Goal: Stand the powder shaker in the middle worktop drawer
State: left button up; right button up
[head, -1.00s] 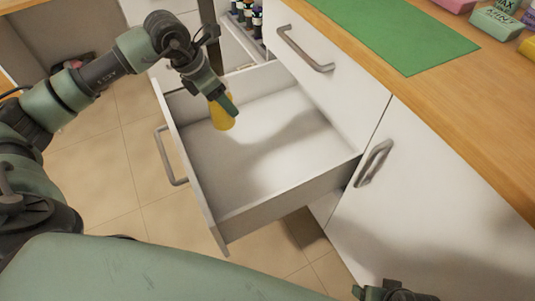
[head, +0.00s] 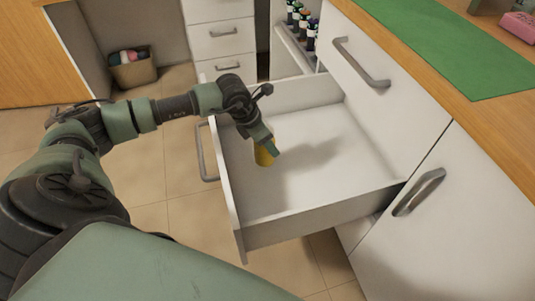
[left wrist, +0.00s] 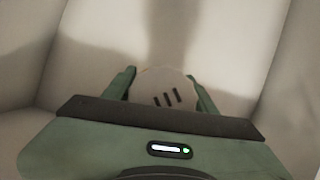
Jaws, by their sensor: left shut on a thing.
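The powder shaker (head: 264,157) is yellow and looks roughly upright in the head view. My left gripper (head: 268,146) is shut on it, inside the outline of the open drawer (head: 325,212), near the front panel. I cannot tell whether the shaker's base touches the drawer floor. In the left wrist view the shaker's pale round top (left wrist: 166,90) with three dark slots sits between the two green fingers of my left gripper (left wrist: 165,88). The drawer is otherwise empty. My right gripper is not in view.
A closed drawer (head: 330,66) and a closed door (head: 450,235) are beside the open drawer. Dark bottles (head: 303,24) stand in a rack behind it. The worktop carries a green mat (head: 450,45). A basket (head: 135,70) stands on the floor at the back left.

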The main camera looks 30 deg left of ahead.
aim_at(267, 152)
pick_arm(q)
notch_tip(267, 152, down, 5)
jog(key=shift+f+b, duration=0.2)
jog(key=shift+b, duration=0.35)
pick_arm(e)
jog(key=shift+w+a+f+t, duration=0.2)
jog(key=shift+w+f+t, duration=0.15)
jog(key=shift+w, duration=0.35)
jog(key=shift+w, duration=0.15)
pick_arm(q)
jog(key=o, duration=1.5)
jog(key=shift+o, duration=0.2)
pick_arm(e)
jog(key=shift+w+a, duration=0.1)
pick_arm(q)
jog(key=shift+r, duration=0.3)
jog(key=p+v, duration=0.2)
jog(key=v, duration=0.9)
jog(key=shift+r, duration=0.25)
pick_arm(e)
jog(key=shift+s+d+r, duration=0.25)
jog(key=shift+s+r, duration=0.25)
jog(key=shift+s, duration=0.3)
